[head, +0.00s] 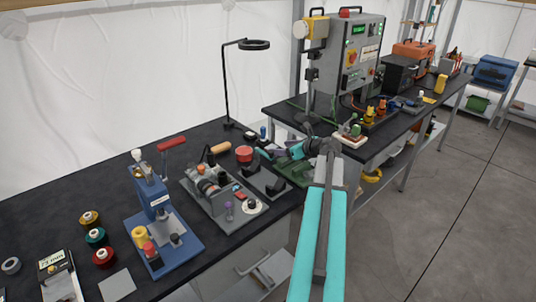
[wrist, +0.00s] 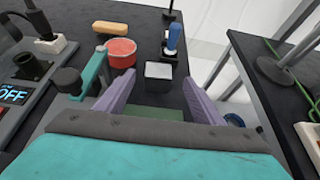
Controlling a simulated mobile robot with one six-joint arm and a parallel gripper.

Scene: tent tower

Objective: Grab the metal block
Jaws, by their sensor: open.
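The metal block (wrist: 158,71) is a small grey cube with a lighter top in the wrist view, on the dark bench. My gripper (wrist: 158,80) is open, with its two purple fingers apart. The block shows between and slightly beyond the fingertips, and nothing is held. In the head view, my gripper (head: 264,153) reaches low over the bench's right end. I cannot clearly make out the block there.
A red round container (wrist: 121,52) stands close left of the block. A blue-handled tool (wrist: 174,38) stands upright just behind it. A tan handle (wrist: 110,27) lies farther back. A device with an OFF display (wrist: 14,95) is at left. The bench's edge is to the right.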

